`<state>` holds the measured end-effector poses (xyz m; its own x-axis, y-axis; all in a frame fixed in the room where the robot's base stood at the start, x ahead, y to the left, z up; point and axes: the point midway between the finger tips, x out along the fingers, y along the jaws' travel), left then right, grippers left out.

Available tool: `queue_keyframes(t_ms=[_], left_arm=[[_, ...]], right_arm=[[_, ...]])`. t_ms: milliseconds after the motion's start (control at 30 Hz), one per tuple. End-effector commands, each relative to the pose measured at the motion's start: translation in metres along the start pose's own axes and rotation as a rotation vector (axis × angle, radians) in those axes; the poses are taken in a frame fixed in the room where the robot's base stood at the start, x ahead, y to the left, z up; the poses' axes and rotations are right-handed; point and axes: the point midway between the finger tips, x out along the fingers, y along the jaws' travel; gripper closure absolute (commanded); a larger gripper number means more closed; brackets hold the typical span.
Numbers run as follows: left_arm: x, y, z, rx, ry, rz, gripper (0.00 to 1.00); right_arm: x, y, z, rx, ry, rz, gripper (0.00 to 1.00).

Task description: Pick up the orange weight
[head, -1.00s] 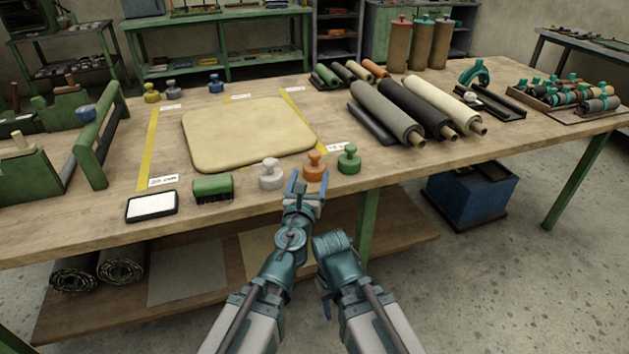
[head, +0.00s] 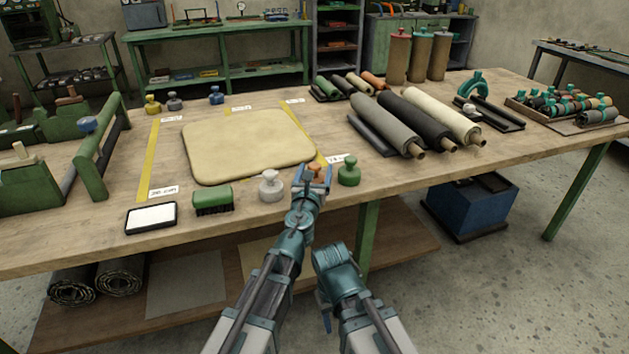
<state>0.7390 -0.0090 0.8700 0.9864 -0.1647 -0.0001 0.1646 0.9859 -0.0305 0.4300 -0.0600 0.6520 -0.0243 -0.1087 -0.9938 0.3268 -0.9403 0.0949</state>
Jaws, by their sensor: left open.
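The orange weight (head: 315,168) stands on the table's front edge area, between the white weight (head: 271,186) and the green weight (head: 349,170). It is mostly hidden behind my left gripper (head: 313,175); only part of its top shows. My left gripper is open, with its blue fingers at the orange weight. I cannot tell whether the fingers touch it or stand around it. My right arm is folded low in front of the table, and a blue finger of the right gripper (head: 327,322) points down; its opening does not show.
A green brush (head: 212,200) and a white pad in a black frame (head: 152,217) lie to the left. A beige sheet (head: 248,146) lies behind the weights. Grey, black and cream rolls (head: 442,115) lie to the right. The front right tabletop is clear.

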Motion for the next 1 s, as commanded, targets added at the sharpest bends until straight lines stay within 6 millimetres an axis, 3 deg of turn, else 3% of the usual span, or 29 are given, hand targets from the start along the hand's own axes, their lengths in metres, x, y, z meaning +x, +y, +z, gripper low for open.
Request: queue_keyframes(t_ms=[400,667,1000], left_arm=[[0.05,0.005,-0.002,-0.001,0.0,0.0,0.19],[0.051,0.005,-0.001,-0.001,-0.001,0.0,0.19],[0.051,0.005,-0.001,0.0,-0.001,0.0,0.8]], right_arm=[[0.002,0.0,0.0,0.0,0.0,0.0,0.5],[0.002,0.0,0.0,0.0,0.0,0.0,0.5],[0.002,0.0,0.0,0.0,0.0,0.0,0.5]])
